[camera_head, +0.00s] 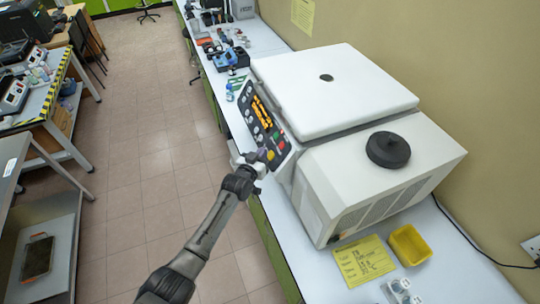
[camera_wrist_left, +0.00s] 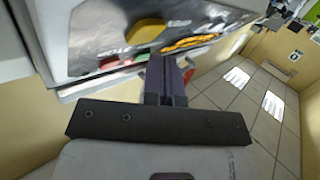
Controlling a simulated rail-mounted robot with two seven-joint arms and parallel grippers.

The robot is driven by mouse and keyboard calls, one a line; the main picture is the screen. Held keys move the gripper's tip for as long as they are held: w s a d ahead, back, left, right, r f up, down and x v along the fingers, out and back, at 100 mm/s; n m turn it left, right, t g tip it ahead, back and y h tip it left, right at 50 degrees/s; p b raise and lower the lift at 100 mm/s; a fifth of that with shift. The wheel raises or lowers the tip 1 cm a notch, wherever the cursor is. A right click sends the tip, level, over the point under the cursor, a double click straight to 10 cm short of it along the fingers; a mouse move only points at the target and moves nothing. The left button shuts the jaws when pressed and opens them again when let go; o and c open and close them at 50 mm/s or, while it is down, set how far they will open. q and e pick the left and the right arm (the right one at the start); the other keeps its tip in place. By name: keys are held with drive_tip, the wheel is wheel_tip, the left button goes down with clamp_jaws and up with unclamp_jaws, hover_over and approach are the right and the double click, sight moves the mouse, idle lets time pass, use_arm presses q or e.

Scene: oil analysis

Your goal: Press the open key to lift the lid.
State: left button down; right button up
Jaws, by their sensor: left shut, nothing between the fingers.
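A white benchtop machine stands on the bench with its flat lid (camera_head: 325,88) down. Its dark control panel (camera_head: 262,117) faces left, with a lit orange display and several coloured keys, among them a yellow key (camera_head: 271,155), a green one and a red one. My left gripper (camera_head: 262,154) is shut and empty at the lower end of the panel, close to the yellow key. In the left wrist view the shut fingers (camera_wrist_left: 167,75) reach to the panel's keys, below a yellow key (camera_wrist_left: 146,31). I cannot tell whether they touch a key. My right gripper is not in view.
A black round knob (camera_head: 388,150) sits on the machine's lower front top. A yellow tray (camera_head: 410,244), a yellow label sheet (camera_head: 363,260) and small vials (camera_head: 401,290) lie on the bench in front. Blue equipment (camera_head: 231,60) stands farther back.

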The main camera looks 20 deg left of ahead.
use_arm(q)
drive_tip(key=shift+w+d+f, duration=0.2)
drive_tip(key=shift+d, duration=0.05)
drive_tip(key=shift+w+d+f+b, duration=0.15)
drive_tip(key=shift+d+f+b, duration=0.05)
drive_tip(key=shift+b, duration=0.3)
idle(0.6)
drive_tip(key=shift+r, duration=0.1)
drive_tip(key=shift+s+a+r+p, duration=0.4)
drive_tip(key=shift+a+p, duration=0.1)
drive_tip(key=shift+p, duration=0.25)
drive_tip(key=s+a+r+p, duration=0.1)
drive_tip(key=p, duration=0.1)
drive_tip(key=s+a+r+p, duration=0.1)
drive_tip(key=a+p, duration=0.1)
drive_tip(key=shift+s+a+r, duration=0.15)
drive_tip(key=shift+s+r, duration=0.1)
drive_tip(key=shift+s, duration=0.05)
idle(0.4)
idle(0.6)
